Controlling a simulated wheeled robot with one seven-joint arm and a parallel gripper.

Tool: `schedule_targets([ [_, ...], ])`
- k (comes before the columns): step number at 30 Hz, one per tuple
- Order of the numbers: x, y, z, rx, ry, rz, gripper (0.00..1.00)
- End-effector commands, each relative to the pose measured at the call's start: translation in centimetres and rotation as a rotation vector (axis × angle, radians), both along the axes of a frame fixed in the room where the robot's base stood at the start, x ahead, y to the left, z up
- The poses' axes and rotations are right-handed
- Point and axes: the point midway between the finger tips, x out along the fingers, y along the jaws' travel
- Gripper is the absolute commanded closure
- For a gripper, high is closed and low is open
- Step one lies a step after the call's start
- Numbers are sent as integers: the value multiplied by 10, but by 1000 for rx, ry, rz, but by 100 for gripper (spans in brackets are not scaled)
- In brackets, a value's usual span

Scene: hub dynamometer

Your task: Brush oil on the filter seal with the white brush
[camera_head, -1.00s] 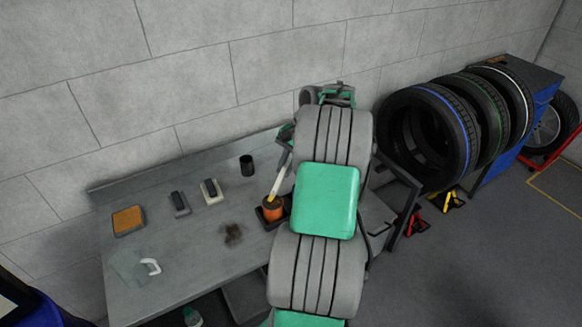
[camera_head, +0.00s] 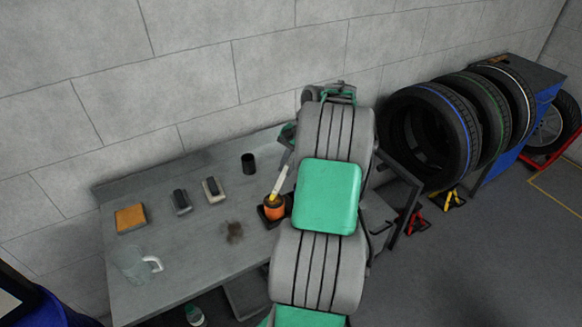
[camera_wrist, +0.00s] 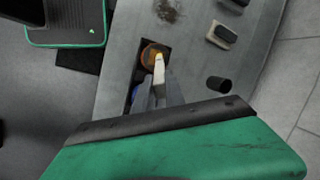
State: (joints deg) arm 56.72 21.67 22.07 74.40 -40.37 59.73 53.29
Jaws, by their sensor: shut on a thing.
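The white brush (camera_head: 279,182) is held by my gripper (camera_wrist: 162,97), which is shut on it. The brush also shows in the wrist view (camera_wrist: 159,68), its yellowish tip pointing at the filter. The orange filter (camera_head: 274,211) stands on a dark tray (camera_head: 263,219) on the bench, and it also shows in the wrist view (camera_wrist: 152,54). The brush tip is over the filter's top; I cannot tell whether it touches the seal. My arm hides most of the gripper in the head view.
On the grey bench (camera_head: 190,235) are a black cup (camera_head: 248,164), two block-like brushes (camera_head: 212,190) (camera_head: 181,201), an orange sponge-like block (camera_head: 130,218), a clear jug (camera_head: 137,264) and a dark stain (camera_head: 235,232). Tyres (camera_head: 430,135) stand at the right. A block wall backs the bench.

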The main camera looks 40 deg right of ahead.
Motion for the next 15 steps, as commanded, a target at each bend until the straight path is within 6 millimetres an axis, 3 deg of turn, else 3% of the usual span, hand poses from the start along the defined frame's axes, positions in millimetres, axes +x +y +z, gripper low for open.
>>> schedule_targets([
  [7,-16,5,-1,0,0,0,100],
  [15,3,0,-1,0,1,1,100],
])
